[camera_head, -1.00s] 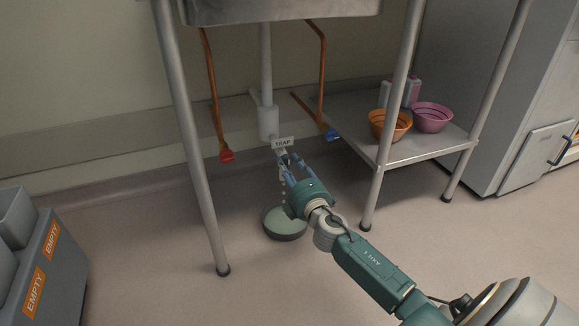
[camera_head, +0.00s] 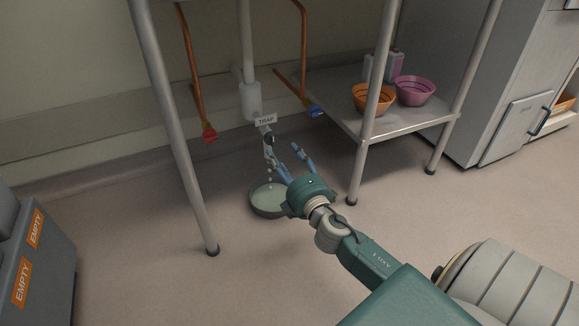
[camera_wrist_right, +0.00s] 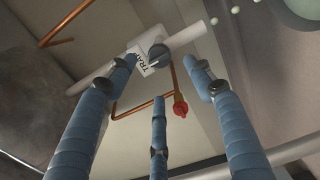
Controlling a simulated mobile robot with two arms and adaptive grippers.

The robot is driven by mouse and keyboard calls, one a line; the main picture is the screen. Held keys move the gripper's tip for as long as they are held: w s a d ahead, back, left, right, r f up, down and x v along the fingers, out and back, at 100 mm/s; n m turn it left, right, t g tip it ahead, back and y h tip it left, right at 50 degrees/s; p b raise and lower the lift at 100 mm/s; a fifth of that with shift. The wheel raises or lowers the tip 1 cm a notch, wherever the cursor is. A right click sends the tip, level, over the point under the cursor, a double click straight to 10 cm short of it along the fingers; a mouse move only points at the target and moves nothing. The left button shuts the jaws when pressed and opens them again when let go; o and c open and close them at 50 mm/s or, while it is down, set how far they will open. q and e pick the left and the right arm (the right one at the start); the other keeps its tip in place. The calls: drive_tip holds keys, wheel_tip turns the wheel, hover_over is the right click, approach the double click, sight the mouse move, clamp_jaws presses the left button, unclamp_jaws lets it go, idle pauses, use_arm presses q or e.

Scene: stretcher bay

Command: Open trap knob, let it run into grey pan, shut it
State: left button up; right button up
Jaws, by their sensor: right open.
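The white trap (camera_head: 251,100) hangs under the sink, with a TRAP label (camera_head: 265,120) and a dark knob (camera_head: 268,138) below it. In the right wrist view the knob (camera_wrist_right: 158,53) sits beside the label, ahead of the fingers. Pale drops (camera_head: 268,170) fall from the trap outlet toward the grey pan (camera_head: 254,206) on the floor. The pan is partly hidden by my right gripper. My right gripper (camera_head: 283,151) is open and empty, its blue fingers spread just below and right of the knob. My left gripper is out of view.
Sink legs stand left (camera_head: 180,145) and right (camera_head: 371,110) of the trap. Copper pipes end in a red tap (camera_head: 209,133) and a blue tap (camera_head: 316,111). A shelf (camera_head: 400,124) holds an orange bowl (camera_head: 372,99) and a pink bowl (camera_head: 415,91). Grey bins marked EMPTY (camera_head: 55,265) stand left.

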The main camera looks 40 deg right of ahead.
drive_tip(key=v, duration=0.4)
drive_tip(key=shift+s, duration=0.1)
drive_tip(key=shift+a, duration=0.1)
idle(0.3)
